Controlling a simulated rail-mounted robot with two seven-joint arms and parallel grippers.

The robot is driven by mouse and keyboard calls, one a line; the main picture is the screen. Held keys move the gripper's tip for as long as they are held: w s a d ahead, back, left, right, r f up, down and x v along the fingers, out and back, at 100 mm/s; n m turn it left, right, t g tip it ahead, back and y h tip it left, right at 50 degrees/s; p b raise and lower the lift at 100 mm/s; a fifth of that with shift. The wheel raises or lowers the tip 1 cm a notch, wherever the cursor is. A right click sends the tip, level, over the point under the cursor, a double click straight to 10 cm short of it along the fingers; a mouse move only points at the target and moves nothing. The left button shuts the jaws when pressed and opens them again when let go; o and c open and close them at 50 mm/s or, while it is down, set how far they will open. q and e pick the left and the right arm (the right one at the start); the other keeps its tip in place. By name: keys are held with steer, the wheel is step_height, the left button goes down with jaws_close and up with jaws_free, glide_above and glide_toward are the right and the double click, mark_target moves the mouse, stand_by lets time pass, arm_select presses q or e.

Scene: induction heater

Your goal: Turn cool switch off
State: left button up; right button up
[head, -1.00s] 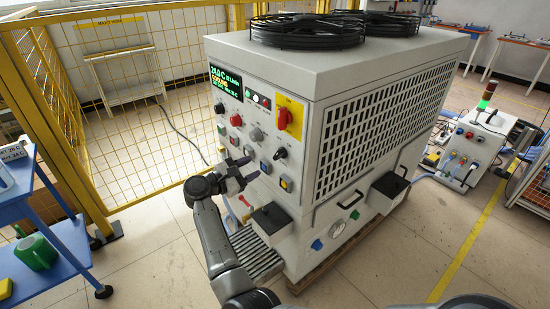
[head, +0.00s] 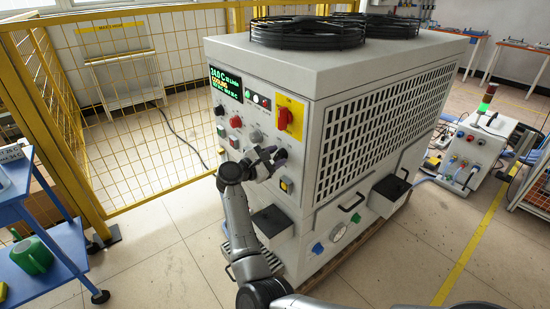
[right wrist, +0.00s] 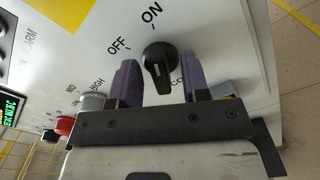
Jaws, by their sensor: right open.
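The cool switch is a black rotary knob (right wrist: 158,62) on the light panel, with the words OFF and ON printed by it and a third label partly hidden by a finger. I cannot tell for sure which mark it points to. My right gripper (right wrist: 160,72) is open, with one purple finger on each side of the knob and a gap visible on both sides. In the head view, my right gripper (head: 272,158) is at the front panel of the grey machine (head: 345,165), covering part of the switch area. My left gripper is not in view.
A black box (head: 272,221) juts out below. A yellow fence (head: 130,120) and blue cart (head: 60,265) stand left.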

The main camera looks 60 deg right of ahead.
jaws_close()
stand_by(0.4)
steer(key=n+p, duration=0.1)
steer(key=n, duration=0.2)
steer(key=shift+w+r+n+p, duration=0.1)
steer(key=shift+r+n+p, duration=0.05)
steer(key=shift+n+p, duration=0.2)
steer(key=shift+w+n+p, duration=0.1)
steer(key=shift+n+p, duration=0.85)
steer(key=shift+n, duration=1)
